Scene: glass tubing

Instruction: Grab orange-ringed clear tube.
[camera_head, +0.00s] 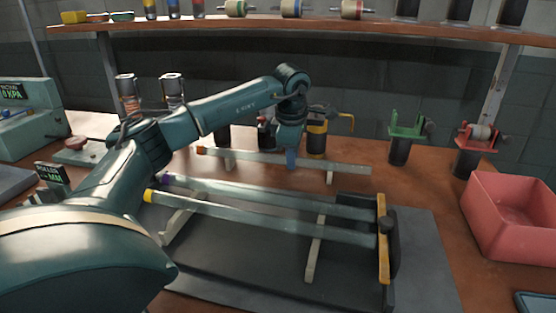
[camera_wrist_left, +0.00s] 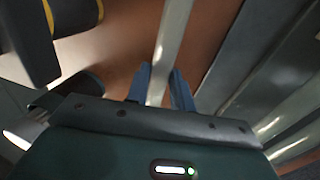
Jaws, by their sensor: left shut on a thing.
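The orange-ringed clear tube (camera_head: 345,166) is at the back in the head view, level over two pale supports, its orange ring at its left end. My left gripper (camera_head: 291,160) reaches down onto it near its middle and is shut on it. In the left wrist view, the tube (camera_wrist_left: 170,40) passes between the blue fingers of my left gripper (camera_wrist_left: 161,88). I cannot tell whether the tube touches its supports. My right gripper is not in view.
A purple-ringed tube (camera_head: 260,194) and a yellow-ringed tube (camera_head: 270,220) lie in front on a rack with a yellow-edged end stop (camera_head: 383,240). A red bin (camera_head: 510,245) stands at right. Green (camera_head: 405,132) and red (camera_head: 478,138) clamp stands are behind. A shelf (camera_head: 330,27) runs above.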

